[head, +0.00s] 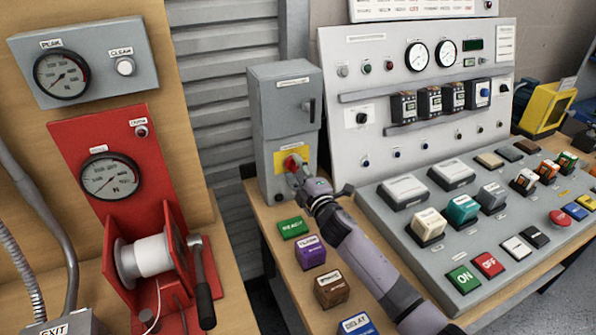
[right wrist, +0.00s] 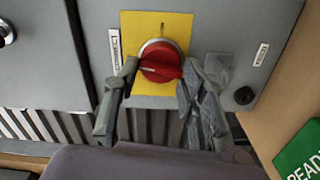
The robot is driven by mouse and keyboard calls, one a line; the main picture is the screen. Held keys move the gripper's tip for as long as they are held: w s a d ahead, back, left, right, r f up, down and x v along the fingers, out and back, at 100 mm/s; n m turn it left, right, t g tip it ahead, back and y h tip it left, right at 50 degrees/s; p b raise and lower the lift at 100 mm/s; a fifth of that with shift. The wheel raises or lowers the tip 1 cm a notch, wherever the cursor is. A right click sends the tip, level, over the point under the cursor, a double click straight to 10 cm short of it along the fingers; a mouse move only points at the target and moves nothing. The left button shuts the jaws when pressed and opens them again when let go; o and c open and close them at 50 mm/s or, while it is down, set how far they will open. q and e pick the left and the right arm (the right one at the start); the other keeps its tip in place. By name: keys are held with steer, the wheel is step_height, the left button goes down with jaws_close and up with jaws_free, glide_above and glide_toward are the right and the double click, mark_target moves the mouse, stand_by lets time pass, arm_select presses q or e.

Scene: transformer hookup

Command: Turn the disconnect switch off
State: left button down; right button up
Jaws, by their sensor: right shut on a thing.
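The disconnect switch is a red round knob (head: 291,162) on a yellow plate (head: 280,158), low on the front of a grey box (head: 284,105). In the right wrist view the knob (right wrist: 162,58) shows a pale pointer line toward its left side, and the yellow plate (right wrist: 178,24) shows around it. My right gripper (head: 297,170) is at the knob. In the right wrist view its two fingers (right wrist: 157,72) are closed against the knob's left and right sides. The fingers cover part of the knob's lower edge. My left gripper is not in view.
Labelled blocks, such as the green READY block (head: 293,228) and purple block (head: 310,252), stand on the wooden bench right below the box. A sloped control console (head: 400,222) fills the right. A red winch stand (head: 110,150) is at left.

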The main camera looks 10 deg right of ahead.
steer(key=shift+n, duration=1)
steer(key=o, duration=1.2)
steer(key=shift+c, duration=0.2)
steer(key=shift+s, duration=0.1)
steer(key=s+d, duration=0.2)
steer(key=s, duration=0.9)
steer(key=shift+s+d, duration=0.15)
steer(key=shift+s, duration=0.15)
